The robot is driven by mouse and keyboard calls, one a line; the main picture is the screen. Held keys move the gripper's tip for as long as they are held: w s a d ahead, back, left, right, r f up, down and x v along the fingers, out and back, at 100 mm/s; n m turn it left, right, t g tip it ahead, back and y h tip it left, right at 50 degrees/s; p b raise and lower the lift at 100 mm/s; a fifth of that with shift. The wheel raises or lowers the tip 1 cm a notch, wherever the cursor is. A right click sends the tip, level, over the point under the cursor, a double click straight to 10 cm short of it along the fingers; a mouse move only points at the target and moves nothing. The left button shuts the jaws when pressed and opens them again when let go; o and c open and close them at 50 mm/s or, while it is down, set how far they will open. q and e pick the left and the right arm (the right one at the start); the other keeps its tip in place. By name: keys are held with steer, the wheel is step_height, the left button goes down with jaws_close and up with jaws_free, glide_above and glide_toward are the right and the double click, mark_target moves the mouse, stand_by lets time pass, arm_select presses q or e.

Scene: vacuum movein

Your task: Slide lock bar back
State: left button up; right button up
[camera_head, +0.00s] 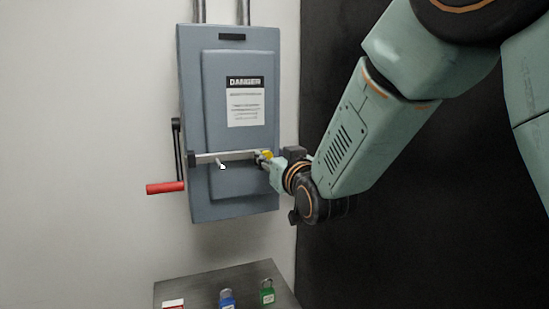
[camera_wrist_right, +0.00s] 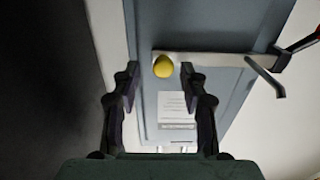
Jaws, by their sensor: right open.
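The metal lock bar (camera_head: 228,156) lies across the front of the blue-grey electrical box (camera_head: 235,205). It also shows in the right wrist view (camera_wrist_right: 215,59). A yellow knob (camera_head: 266,154) sits near the bar's right end. In the right wrist view, the yellow knob (camera_wrist_right: 163,66) lies between the tips of my right gripper (camera_wrist_right: 160,75), which is open with gaps on both sides. In the head view, my right gripper (camera_head: 262,160) is at the knob and partly hides the bar's end. A small bent peg (camera_head: 221,163) sticks out below the bar. My left gripper is not in view.
A black lever with a red handle (camera_head: 165,188) is on the box's left side. A DANGER label (camera_head: 245,100) is on the door. Below, a grey surface (camera_head: 205,284) holds a blue padlock (camera_head: 227,299), a green padlock (camera_head: 267,292) and a red-and-white item (camera_head: 173,303).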

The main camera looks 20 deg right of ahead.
steer(key=shift+a, duration=0.2)
steer(key=shift+s+d+f, duration=0.1)
steer(key=shift+s, duration=0.25)
steer(key=s, duration=1.1)
steer(key=shift+s+d, duration=0.15)
steer(key=shift+d, duration=0.2)
steer(key=shift+a, duration=0.1)
steer(key=shift+a, duration=0.1)
